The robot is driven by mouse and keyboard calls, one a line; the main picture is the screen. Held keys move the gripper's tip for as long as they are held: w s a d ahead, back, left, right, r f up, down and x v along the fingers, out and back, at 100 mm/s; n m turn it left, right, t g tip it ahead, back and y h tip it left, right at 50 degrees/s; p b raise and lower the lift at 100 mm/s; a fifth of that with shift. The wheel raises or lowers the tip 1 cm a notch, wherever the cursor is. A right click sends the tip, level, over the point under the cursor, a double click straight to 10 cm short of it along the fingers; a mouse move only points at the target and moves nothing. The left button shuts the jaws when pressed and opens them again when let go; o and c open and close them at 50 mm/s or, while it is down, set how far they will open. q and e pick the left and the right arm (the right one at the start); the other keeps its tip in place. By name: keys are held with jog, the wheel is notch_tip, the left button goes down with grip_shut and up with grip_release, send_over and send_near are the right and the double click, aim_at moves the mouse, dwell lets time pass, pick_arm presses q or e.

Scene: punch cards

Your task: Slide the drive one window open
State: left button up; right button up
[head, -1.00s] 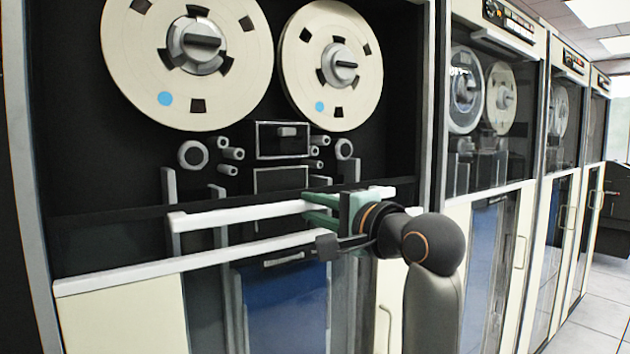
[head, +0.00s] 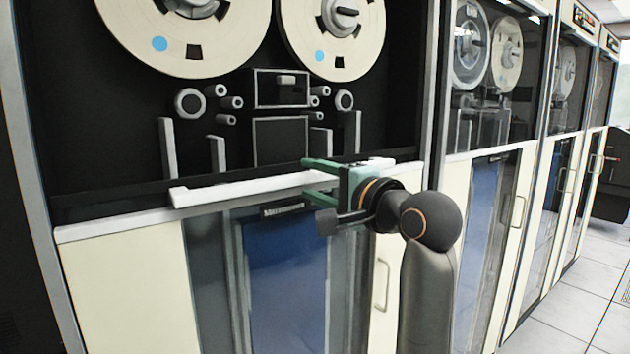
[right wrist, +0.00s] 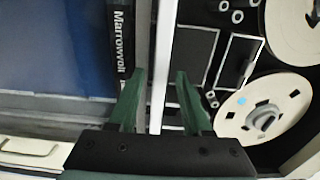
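Drive one is the nearest cabinet, with two cream tape reels (head: 178,35) in its dark upper bay. The white bar (head: 235,187) of its sliding window runs across the front, low down, just above the pale ledge (head: 115,226). My right gripper (head: 318,181) is at the right part of this bar, with one green finger above it and one below. In the right wrist view the white bar (right wrist: 161,70) passes between the two fingers (right wrist: 162,100), with gaps showing beside it, so the gripper looks open around it. My left gripper is out of view.
Below the ledge are cream panels (head: 130,290) and a glass-fronted blue section (head: 285,285). A cabinet handle (head: 381,285) is beside my right arm. More tape drives (head: 485,190) stand in a row to the right, with bare floor (head: 585,275) in front.

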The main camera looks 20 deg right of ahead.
jog(key=p+v, duration=0.1)
jog(key=v, duration=1.1)
jog(key=shift+s, duration=0.25)
jog(key=shift+d, duration=0.1)
